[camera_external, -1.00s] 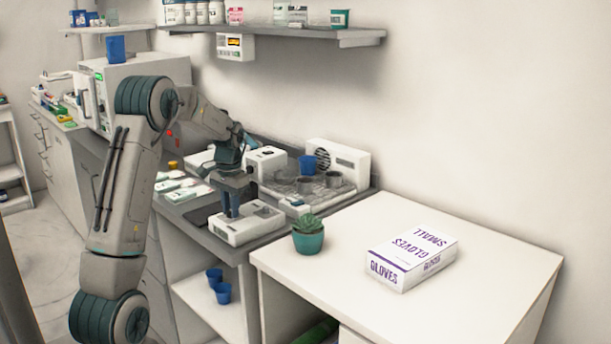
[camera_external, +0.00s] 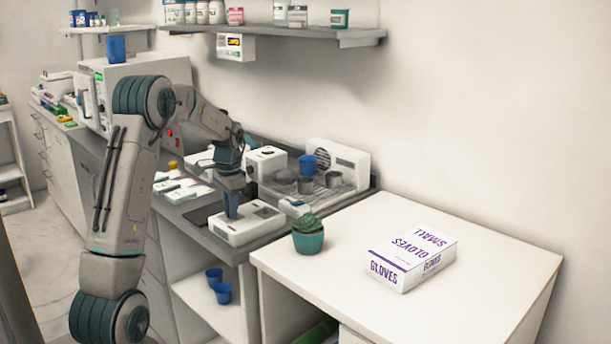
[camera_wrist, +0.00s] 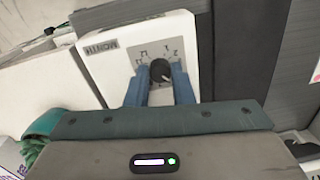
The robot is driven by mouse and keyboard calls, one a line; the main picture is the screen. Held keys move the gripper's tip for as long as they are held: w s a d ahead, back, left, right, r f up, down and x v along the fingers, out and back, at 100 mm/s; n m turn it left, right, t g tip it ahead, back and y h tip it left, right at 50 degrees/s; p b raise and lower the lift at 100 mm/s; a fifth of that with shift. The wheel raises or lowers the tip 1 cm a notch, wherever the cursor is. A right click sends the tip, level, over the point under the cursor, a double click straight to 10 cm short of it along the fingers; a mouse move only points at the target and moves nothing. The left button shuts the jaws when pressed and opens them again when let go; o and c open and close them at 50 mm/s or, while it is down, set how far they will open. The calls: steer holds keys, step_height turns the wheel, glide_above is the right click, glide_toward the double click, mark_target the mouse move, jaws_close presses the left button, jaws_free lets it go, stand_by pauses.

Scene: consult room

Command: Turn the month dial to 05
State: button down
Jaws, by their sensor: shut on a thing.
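The month dial is a dark round knob (camera_wrist: 160,71) on a white panel (camera_wrist: 98,60) marked "MONTH", with small numbers around the knob, among them 1 and 2. A small light mark shows on the knob, but I cannot tell which number it points to. My gripper (camera_wrist: 160,80) is shut on the knob, with a blue finger on either side. In the external view my gripper (camera_external: 232,208) points down onto the low white device (camera_external: 250,232), and its fingers hide the knob there.
A potted succulent (camera_external: 308,240) and a glove box (camera_external: 412,258) stand on the white table to the right. A white machine with grey cups (camera_external: 305,184) is behind the device. Blue cups (camera_external: 222,292) sit on the shelf below.

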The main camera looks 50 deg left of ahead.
steer(key=c, duration=1.3)
jaws_free()
steer(key=shift+o, duration=0.2)
step_height(320, 180, up, 14)
steer(key=shift+d, duration=0.25)
steer(key=s+d+t, duration=0.1)
steer(key=s+d, duration=0.3)
steer(key=d, duration=0.4)
steer(key=s+d, duration=0.3)
steer(key=d, duration=0.4)
steer(key=s+d+f+t, duration=0.1)
steer(key=s+d+f, duration=0.2)
steer(key=s+d, duration=0.3)
steer(key=s+d+f+n+t, duration=0.1)
steer(key=s+d+f, duration=0.2)
steer(key=s+d, duration=0.2)
steer(key=s, duration=0.3)
steer(key=shift+s+d+f, duration=0.2)
steer(key=shift+d+f, duration=0.15)
steer(key=shift+f, duration=0.05)
